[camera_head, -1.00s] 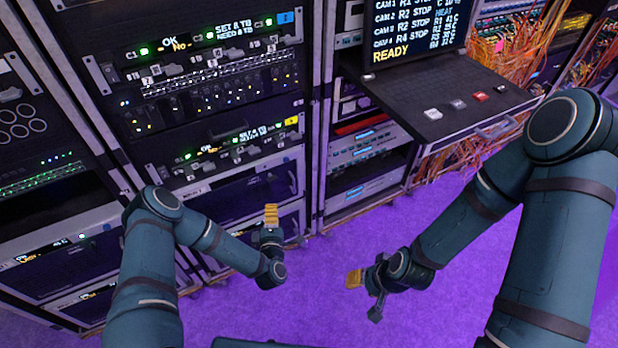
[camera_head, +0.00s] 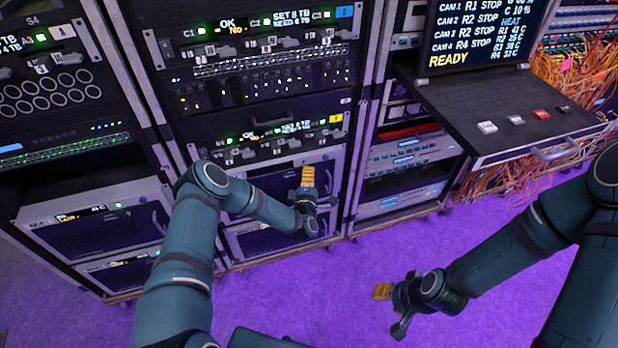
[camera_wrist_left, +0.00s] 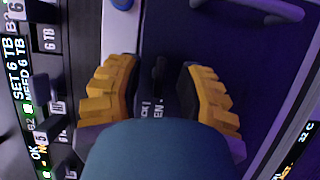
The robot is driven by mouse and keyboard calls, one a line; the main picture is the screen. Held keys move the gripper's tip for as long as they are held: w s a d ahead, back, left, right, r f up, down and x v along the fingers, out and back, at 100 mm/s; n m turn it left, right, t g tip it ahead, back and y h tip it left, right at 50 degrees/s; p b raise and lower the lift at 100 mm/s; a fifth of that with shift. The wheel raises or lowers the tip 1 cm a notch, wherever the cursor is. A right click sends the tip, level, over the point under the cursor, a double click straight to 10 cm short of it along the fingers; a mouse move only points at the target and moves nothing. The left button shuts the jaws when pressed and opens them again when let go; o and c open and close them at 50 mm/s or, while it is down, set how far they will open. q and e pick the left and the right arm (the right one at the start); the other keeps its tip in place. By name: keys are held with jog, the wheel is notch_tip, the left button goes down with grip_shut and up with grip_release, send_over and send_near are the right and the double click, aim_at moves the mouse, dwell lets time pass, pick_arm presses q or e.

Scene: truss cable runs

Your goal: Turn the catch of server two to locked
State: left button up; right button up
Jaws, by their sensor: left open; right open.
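A small dark catch (camera_wrist_left: 158,75) shows in the left wrist view on a dark front panel, beside lettering partly hidden by my gripper; only pieces like "CK" and "EN" can be read. My left gripper (camera_wrist_left: 158,98) is open, with one yellow fingertip on each side of the catch; contact cannot be told. In the head view my left gripper (camera_head: 308,178) is in front of the server (camera_head: 275,188) below the yellow-tagged unit. Its number cannot be read. My right gripper (camera_head: 384,291) is open and empty over the purple floor.
The yellow-tagged unit (camera_head: 262,144) has small modules just above my left gripper. A console shelf (camera_head: 470,110) with buttons juts out at right, with orange cables (camera_head: 570,85) beside it. The purple floor (camera_head: 340,270) between my arms is clear.

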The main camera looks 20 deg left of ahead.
pick_arm(q)
jog(key=shift+w, duration=0.35)
jog(key=shift+c, duration=0.3)
grip_shut()
